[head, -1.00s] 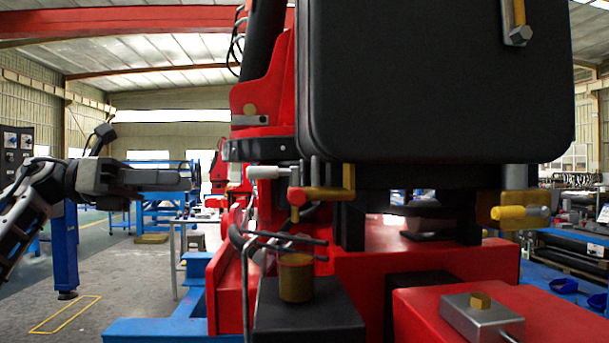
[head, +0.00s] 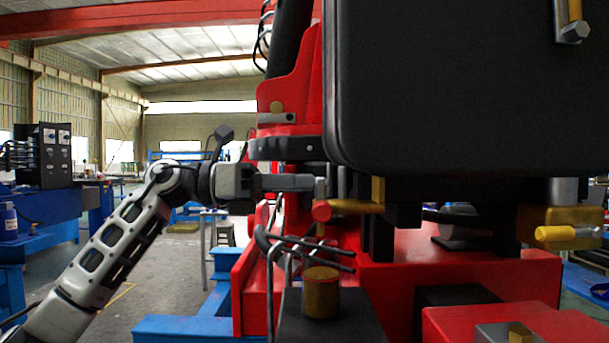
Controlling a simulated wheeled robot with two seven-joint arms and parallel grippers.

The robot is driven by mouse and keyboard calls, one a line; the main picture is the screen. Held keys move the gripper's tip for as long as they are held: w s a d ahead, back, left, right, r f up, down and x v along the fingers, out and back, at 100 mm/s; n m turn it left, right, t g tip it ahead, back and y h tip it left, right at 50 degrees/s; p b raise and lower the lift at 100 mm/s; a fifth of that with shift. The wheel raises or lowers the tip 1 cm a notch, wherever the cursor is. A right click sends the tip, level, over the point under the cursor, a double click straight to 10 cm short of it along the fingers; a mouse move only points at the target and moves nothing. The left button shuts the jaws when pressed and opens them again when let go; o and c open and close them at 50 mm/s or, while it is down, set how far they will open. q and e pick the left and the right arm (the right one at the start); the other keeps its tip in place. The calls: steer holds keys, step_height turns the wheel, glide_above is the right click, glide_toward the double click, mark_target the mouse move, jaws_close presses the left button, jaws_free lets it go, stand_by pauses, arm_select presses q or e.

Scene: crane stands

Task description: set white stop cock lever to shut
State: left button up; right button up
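My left gripper (head: 308,184) reaches in from the left and lies level in front of the brass valve area, under the left edge of the large black box. The white stop cock lever is hidden behind its fingers; I cannot tell whether they touch it. The finger spacing is not visible, so I cannot tell whether the gripper is open or shut. The brass valve body (head: 358,207) shows just right of and below the fingertips, with a red round end (head: 321,211) at its left. My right gripper is not in view.
The large black box (head: 450,90) hangs close above and right of the valve. Bent dark rods (head: 300,245) and a brass cylinder (head: 320,292) stand below. A second stop cock with a yellow lever (head: 556,233) is at the right.

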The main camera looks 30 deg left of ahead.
arm_select(q)
steer(key=shift+w+d, duration=0.4)
steer(key=shift+d, duration=0.2)
jaws_close()
